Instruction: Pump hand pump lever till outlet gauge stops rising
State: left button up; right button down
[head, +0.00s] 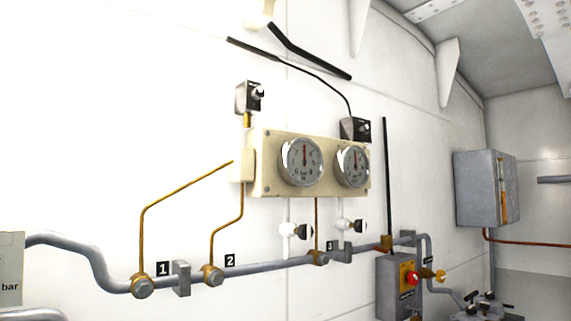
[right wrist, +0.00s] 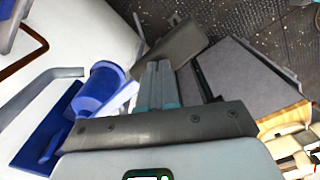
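Two round white-faced gauges, the left gauge (head: 302,161) and the right gauge (head: 352,165), sit on a cream panel (head: 262,178) in the head view. Each needle points roughly upward; the labels are too small to read, so I cannot tell which is the outlet gauge. A thin black upright rod (head: 387,180) stands right of the panel above a grey box (head: 396,285); I cannot tell if it is the pump lever. My right gripper (right wrist: 170,60) shows in the right wrist view; its finger gap is unclear and no held object is recognisable. My left gripper is out of view.
A grey pipe (head: 255,267) with brass fittings runs along the white wall. A grey cabinet (head: 487,188) hangs at the right, above grey valve gear (head: 483,307). In the right wrist view, a blue cylindrical part (right wrist: 97,88) lies left of the gripper, and dark textured floor (right wrist: 245,25) shows beyond.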

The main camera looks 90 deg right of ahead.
pick_arm(q)
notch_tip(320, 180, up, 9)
jog(key=p, duration=0.8)
pick_arm(e)
notch_tip(320, 180, up, 10)
jog(key=shift+f, duration=0.15)
dwell(0.6)
notch_tip(320, 180, down, 4)
jog(key=b, duration=0.3)
jog(key=shift+f+b, duration=0.25)
jog(key=shift+b, duration=0.1)
pick_arm(q)
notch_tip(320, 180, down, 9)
jog(key=b, duration=0.6)
pick_arm(e)
notch_tip(320, 180, down, 7)
jog(key=shift+f, duration=0.2)
pick_arm(q)
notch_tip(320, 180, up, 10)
jog(key=p, duration=1.1)
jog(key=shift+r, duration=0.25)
pick_arm(e)
notch_tip(320, 180, up, 12)
